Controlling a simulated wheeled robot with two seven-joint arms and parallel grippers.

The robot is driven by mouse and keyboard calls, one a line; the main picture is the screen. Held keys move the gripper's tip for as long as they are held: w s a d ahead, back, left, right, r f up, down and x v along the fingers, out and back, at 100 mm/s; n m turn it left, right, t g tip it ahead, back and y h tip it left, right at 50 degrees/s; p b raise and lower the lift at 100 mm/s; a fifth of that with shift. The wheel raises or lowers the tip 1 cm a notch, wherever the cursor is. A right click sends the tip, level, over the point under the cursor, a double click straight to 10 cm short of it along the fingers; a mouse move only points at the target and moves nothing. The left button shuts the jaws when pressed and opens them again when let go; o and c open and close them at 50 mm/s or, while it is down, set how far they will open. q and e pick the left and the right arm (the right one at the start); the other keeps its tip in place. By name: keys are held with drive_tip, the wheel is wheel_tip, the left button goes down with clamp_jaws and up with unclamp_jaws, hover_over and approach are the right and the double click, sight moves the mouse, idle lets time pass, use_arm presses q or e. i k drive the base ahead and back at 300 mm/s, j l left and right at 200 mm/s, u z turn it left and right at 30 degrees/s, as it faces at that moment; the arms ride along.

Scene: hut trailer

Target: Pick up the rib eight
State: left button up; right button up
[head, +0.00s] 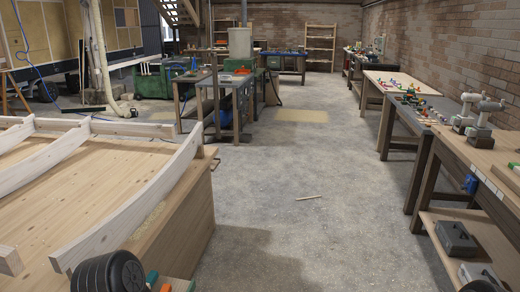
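Several pale wooden ribs lie on the large wooden worktable (200,215) at the left. The nearest large curved rib (138,215) stands on edge along the table's right side. A second rib (45,160) lies behind it, and the end of another pale piece (9,261) shows at the left edge. I see no readable number, so I cannot tell which one is rib eight. Neither gripper is visible.
Workbenches with tools (478,118) line the right wall; a grey case (457,237) sits on a lower shelf. A small wooden stick (308,197) lies on the concrete floor (290,165). The central aisle is otherwise clear. More benches (227,80) stand further back.

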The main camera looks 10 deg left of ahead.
sight(109, 234)
drive_tip(key=i+u, duration=0.15)
drive_tip(key=i, duration=0.35)
drive_tip(key=i+l+u, duration=0.2)
drive_tip(key=i, duration=0.35)
drive_tip(key=i+l+u, duration=0.15)
drive_tip(key=i, duration=0.35)
drive_tip(key=i+l+u, duration=0.2)
drive_tip(key=i, duration=0.3)
drive_tip(key=i+l+u, duration=0.4)
drive_tip(key=i+l, duration=0.1)
